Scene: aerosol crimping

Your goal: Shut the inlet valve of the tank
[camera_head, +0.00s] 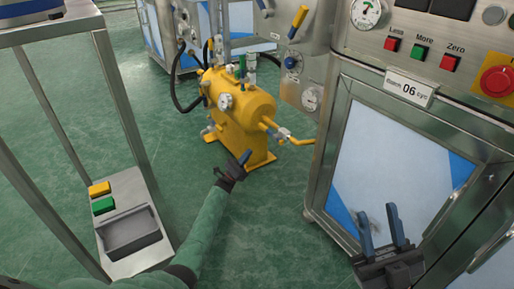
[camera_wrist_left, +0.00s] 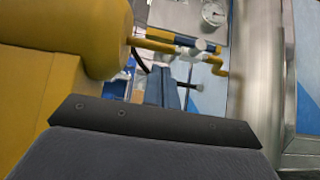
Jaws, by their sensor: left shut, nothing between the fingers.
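The yellow tank (camera_head: 245,108) stands on the green floor at the upper middle of the head view, and part of it fills the left of the left wrist view (camera_wrist_left: 50,90). A metal valve fitting (camera_head: 283,133) sits on the yellow pipe at its right. In the wrist view the pipe fitting (camera_wrist_left: 190,42) shows ahead of the fingers, with a blue part. I cannot tell whether its handle is open or shut. My right gripper (camera_head: 379,210) is open and empty at lower right.
A steel cabinet (camera_head: 335,190) with a button panel stands at the right. A metal frame (camera_head: 120,100) with a grey tray (camera_head: 130,232) is at the left. Black hoses (camera_head: 180,90) run beside the tank. Green floor (camera_head: 270,225) is clear between them.

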